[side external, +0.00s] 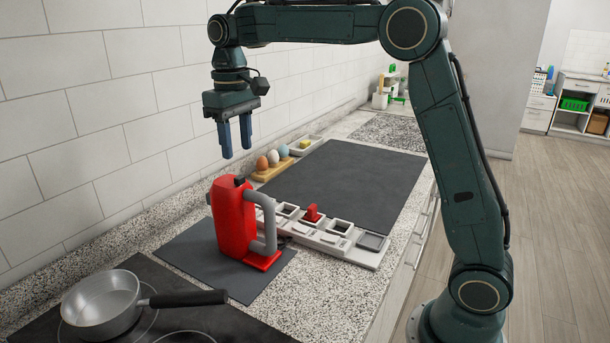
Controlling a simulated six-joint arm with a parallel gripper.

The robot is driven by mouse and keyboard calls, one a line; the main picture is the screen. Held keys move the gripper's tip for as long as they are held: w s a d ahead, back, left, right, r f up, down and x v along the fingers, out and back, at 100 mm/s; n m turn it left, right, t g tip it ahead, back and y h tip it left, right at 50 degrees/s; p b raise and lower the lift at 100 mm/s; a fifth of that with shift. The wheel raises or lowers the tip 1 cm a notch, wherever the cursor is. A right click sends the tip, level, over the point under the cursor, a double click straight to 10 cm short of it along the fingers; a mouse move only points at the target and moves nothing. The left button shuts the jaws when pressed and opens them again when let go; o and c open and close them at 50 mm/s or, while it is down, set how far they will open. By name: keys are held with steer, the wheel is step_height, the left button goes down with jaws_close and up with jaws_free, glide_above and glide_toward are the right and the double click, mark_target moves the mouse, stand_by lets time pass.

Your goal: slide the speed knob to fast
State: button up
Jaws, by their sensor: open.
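A red appliance (232,222) with a grey handle (268,230) stands upright on a dark mat at the centre left; it looks like a hand mixer. A small black part (240,181) sits at its top and may be the speed knob; its setting and any markings are too small to read. My gripper (237,152) points down above the appliance, with its blue fingers apart and nothing between them. The fingertips are a little above the black part and do not appear to touch it.
A pan (104,302) sits on the hob at the front left, its handle pointing right. A light compartment tray (357,252) with a red piece (312,213) stands right of the appliance. Eggs in a wooden holder (268,173) are behind. The large dark mat (350,180) is clear.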

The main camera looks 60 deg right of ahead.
step_height(320, 180, up, 7)
stand_by(0.5)
steer(key=shift+r, duration=0.15)
steer(key=s+f+t, duration=0.1)
steer(key=s+t, duration=0.2)
steer(key=s, duration=1.3)
steer(key=s+a+f+t, duration=0.1)
steer(key=s+f+t, duration=0.1)
steer(key=s+f, duration=0.8)
steer(key=s, duration=0.3)
steer(key=shift+f+t, duration=0.3)
